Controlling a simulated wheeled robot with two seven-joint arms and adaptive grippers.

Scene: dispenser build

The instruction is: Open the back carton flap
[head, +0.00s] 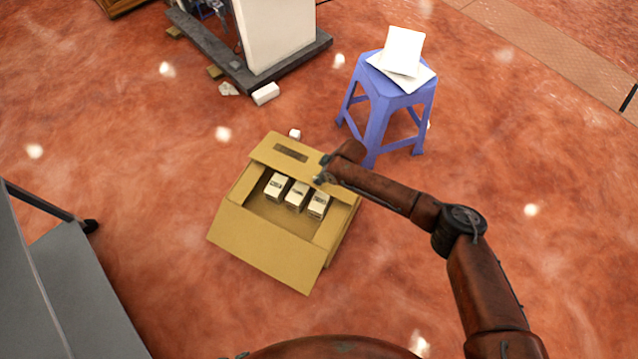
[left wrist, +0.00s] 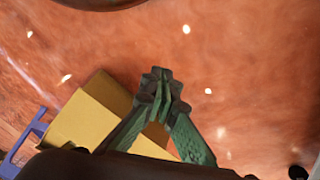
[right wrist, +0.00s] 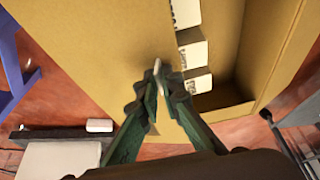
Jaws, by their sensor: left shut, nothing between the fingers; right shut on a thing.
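The open tan carton (head: 265,240) stands on the floor in the head view, with small white boxes (head: 296,195) inside. Its back flap (head: 272,143), with a dark slot-like mark, is at the far side and appears raised and tilted outward. My right gripper (head: 322,173) is at that flap's right end, shut on it; in the right wrist view the fingertips (right wrist: 160,75) meet at the cardboard edge, partly hiding the contact. My left gripper (left wrist: 160,82) is shut and empty in the left wrist view, with the carton (left wrist: 85,120) behind it; it is out of the head view.
A blue stool (head: 378,105) with white sheets (head: 402,55) stands behind and right of the carton. A white machine on a grey base (head: 285,72) is at the back. A grey surface (head: 70,290) is at the left. The floor right of the carton is clear.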

